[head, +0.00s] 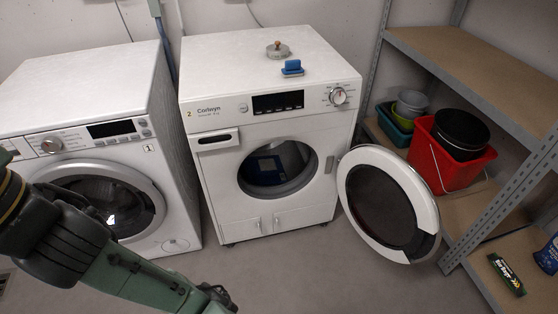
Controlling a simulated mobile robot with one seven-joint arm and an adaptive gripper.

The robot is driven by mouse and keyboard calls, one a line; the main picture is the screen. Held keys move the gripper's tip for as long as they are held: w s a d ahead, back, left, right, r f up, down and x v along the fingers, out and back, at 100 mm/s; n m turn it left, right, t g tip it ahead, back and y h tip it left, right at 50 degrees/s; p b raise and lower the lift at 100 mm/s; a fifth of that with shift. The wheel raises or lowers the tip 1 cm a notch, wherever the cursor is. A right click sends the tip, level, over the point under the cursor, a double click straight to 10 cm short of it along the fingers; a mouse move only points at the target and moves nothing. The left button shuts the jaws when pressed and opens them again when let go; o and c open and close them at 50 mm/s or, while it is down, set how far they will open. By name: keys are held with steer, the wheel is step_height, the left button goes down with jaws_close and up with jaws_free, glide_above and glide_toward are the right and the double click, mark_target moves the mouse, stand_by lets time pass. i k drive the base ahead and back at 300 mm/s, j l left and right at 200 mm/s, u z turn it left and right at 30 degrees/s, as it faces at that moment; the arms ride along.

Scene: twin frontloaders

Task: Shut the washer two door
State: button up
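Washer two (209,165) is the white frontloader in the middle, with a "2" on its panel. Its round door (434,219), white-rimmed with dark glass, stands wide open to the right, hinged on the right side of the opening. The drum opening (278,195) is exposed, with something blue inside. My arm reaches in from the lower left, in front of washer one. My gripper (222,300) is at the bottom edge, left of and well apart from the door. It is mostly cut off, so its fingers cannot be made out.
Washer one (180,215) stands at left with its door shut. A shelf rack (470,60) at right holds a red bucket (425,160) close behind the open door. A blue item (292,68) and a round metal item (278,50) sit on washer two. Floor in front is clear.

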mark_target(388, 201)
steer(key=l+u, duration=0.2)
steer(key=l, duration=0.8)
steer(key=l+u, duration=0.2)
steer(key=l, duration=0.8)
steer(key=k+l+u, duration=0.2)
steer(key=l, duration=0.75)
steer(key=j+z, duration=0.2)
steer(key=z, duration=0.2)
steer(key=j+z, duration=0.2)
steer(key=z, duration=0.15)
steer(key=k+j+z, duration=0.1)
steer(key=z, duration=0.3)
steer(key=j, duration=0.1)
